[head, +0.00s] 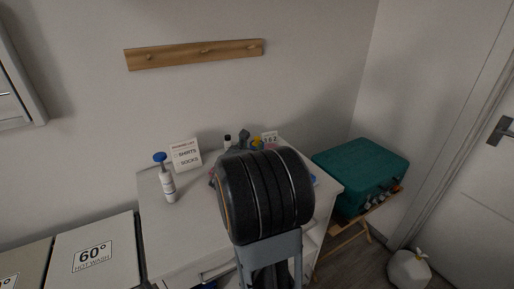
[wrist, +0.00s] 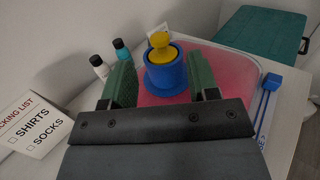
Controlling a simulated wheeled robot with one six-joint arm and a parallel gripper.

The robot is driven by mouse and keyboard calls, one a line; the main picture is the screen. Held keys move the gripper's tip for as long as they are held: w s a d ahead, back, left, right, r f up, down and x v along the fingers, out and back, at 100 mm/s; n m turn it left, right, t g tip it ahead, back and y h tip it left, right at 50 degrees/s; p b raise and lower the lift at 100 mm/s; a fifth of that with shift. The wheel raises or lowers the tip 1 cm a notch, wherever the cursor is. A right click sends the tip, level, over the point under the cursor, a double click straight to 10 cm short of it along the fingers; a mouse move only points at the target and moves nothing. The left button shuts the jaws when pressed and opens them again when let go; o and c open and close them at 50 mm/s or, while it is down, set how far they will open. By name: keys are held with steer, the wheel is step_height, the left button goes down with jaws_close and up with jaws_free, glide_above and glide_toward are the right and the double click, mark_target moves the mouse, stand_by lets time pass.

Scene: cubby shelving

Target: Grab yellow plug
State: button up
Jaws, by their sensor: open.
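The yellow plug (wrist: 159,41) has a round knob and stands upright in a blue round holder (wrist: 166,76) on a red mat or tray (wrist: 230,75). In the wrist view, the green fingers of my gripper (wrist: 160,85) are open, one on each side of the blue holder. Nothing shows between the fingers except the holder and plug, and I cannot tell whether they touch. In the head view, a small yellow bit of the plug (head: 257,143) shows behind my black arm, which hides most of the cabinet top and the gripper.
A packing list card (wrist: 30,125) stands on the white cabinet (head: 152,212), near small bottles (wrist: 98,65). A white bottle with a blue top (head: 167,184) stands at its left. A blue tool (wrist: 268,95) lies right of the mat. A teal case (head: 355,165) sits on a wooden stand.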

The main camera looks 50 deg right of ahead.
mark_target(256, 140)
steer(key=x, duration=0.5)
steer(key=shift+p, duration=0.35)
steer(key=shift+a, duration=0.1)
steer(key=c, duration=1)
